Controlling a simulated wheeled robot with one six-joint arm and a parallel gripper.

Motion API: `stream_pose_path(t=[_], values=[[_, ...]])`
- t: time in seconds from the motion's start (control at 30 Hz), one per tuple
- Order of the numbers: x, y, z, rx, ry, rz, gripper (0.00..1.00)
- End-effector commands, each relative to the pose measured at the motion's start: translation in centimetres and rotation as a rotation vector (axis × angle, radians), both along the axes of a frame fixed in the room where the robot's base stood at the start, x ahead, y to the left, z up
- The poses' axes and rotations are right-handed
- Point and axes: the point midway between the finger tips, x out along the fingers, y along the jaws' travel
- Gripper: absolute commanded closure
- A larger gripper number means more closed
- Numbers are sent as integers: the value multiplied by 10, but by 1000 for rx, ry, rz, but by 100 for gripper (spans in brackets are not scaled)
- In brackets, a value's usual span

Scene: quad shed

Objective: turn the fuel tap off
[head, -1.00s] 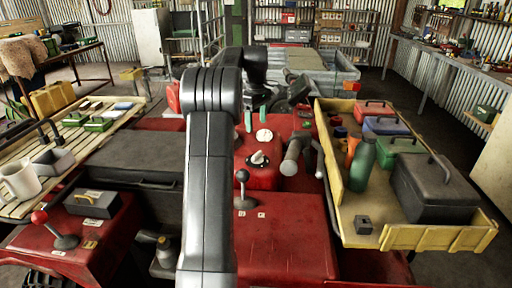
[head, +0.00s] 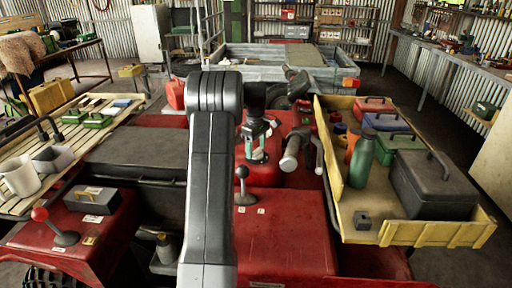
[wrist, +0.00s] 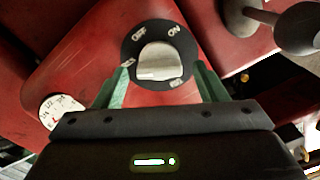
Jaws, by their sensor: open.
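The fuel tap is a pale grey knob (wrist: 160,62) on a black round plate (wrist: 132,48) on the red body. In the wrist view OFF is marked at the plate's upper left and ON at its upper right; smaller marks at left and lower right are hard to read. I cannot tell for sure which mark the knob points to. My gripper (wrist: 162,72) is open, its green fingers on either side of the knob, with gaps visible. In the head view my gripper (head: 257,142) is over the tap and mostly hides it.
A white round gauge (wrist: 62,111) sits left of the tap. A black-knobbed lever (head: 242,185) stands in front of it, and a grey handlebar grip (head: 292,153) to its right. A yellow tray (head: 345,215) with a green bottle (head: 362,160) and boxes is further right.

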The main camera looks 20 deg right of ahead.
Motion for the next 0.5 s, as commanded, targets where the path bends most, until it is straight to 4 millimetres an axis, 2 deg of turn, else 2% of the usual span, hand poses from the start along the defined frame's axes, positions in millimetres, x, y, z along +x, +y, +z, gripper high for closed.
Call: stream_pose_path(t=[0.07, 0.2, 0.3, 0.5], values=[[0, 0, 0, 0, 0, 0, 36], [0, 0, 0, 0, 0, 0, 64], [0, 0, 0, 0, 0, 0, 79], [0, 0, 1, 0, 0, -12, 79]])
